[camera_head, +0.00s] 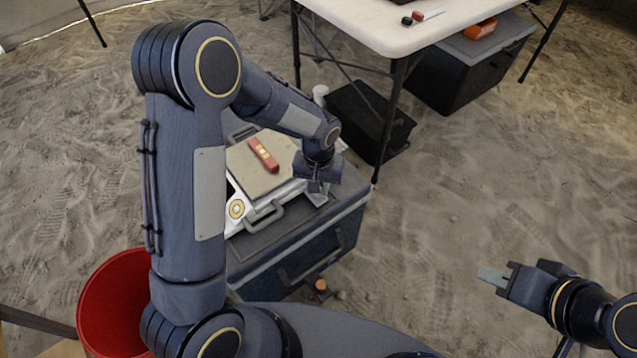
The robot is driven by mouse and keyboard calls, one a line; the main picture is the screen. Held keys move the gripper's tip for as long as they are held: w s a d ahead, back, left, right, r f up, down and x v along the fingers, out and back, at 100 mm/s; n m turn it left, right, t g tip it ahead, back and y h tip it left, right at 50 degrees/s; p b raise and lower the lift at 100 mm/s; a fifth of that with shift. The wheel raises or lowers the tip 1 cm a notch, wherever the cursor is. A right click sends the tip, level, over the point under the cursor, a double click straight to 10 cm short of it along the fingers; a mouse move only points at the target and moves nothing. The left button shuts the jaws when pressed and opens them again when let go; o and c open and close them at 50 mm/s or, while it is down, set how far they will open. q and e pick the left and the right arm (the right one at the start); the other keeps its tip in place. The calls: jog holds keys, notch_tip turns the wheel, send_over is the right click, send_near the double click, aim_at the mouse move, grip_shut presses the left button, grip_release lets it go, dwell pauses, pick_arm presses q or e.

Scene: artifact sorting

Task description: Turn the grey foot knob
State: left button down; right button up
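A beige-topped flat device (255,172) with a red spirit level (263,154) on it rests on a large dark grey case (305,254). My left arm reaches across the picture, and its gripper (317,187) points down at the right front corner of the device. A small light grey piece shows just below it, but I cannot tell whether this is the foot knob or whether the fingers touch it. The grey foot knob cannot be made out clearly. My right gripper (492,277) is off to the right, away from the device, its light grey fingertips together and empty.
A white round gold-ringed target (237,209) is beside the device. A red bucket (112,305) stands at lower left. A white table (400,28) and black boxes (368,122) stand behind. An orange-topped item (320,286) is by the case. Sand at right is clear.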

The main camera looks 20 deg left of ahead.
pick_arm(q)
jog(key=m, duration=0.3)
jog(key=shift+m+p, duration=0.3)
jog(key=shift+p, duration=0.1)
jog(key=shift+m+p, duration=0.35)
jog(key=shift+m, duration=1.35)
jog(key=c, duration=1.3)
grip_release()
jog(key=shift+o, duration=0.2)
notch_tip(320, 180, up, 8)
jog(key=shift+f+p, duration=0.1)
jog(key=shift+p, duration=1.05)
jog(key=shift+a, duration=0.1)
